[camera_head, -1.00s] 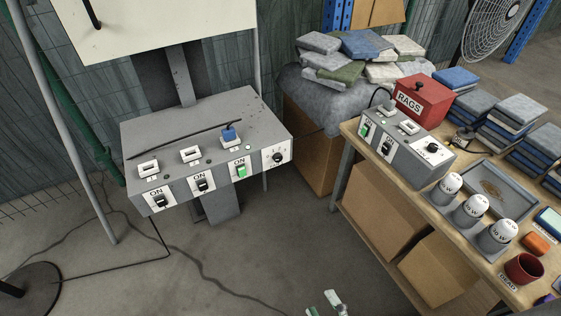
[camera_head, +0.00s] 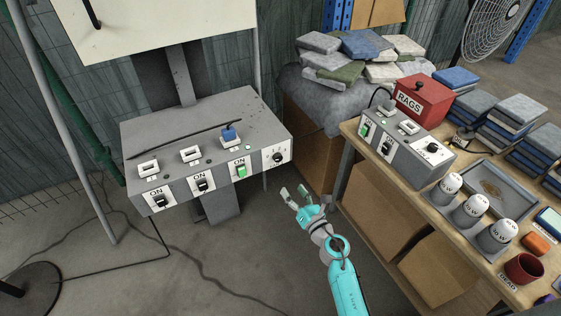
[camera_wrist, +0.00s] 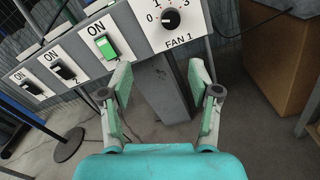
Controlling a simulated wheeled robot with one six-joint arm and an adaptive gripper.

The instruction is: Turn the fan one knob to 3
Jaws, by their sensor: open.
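The fan one knob (camera_wrist: 171,18) is a round black dial on a white plate marked FAN 1, with 0, 1 and 3 readable around it in the wrist view. In the head view the knob (camera_head: 278,158) is at the right end of the grey control box (camera_head: 205,125). My gripper (camera_head: 294,196) is open and empty, below and right of the knob, not touching it. In the wrist view my gripper's fingers (camera_wrist: 164,80) stand apart, below the knob.
A green lit switch (camera_head: 241,171) and two black switches (camera_head: 203,185) sit left of the knob on the box front. The wooden workbench (camera_head: 345,128) on the right holds a second control box (camera_head: 405,146) and a red RAGS box (camera_head: 420,102). The floor below is open.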

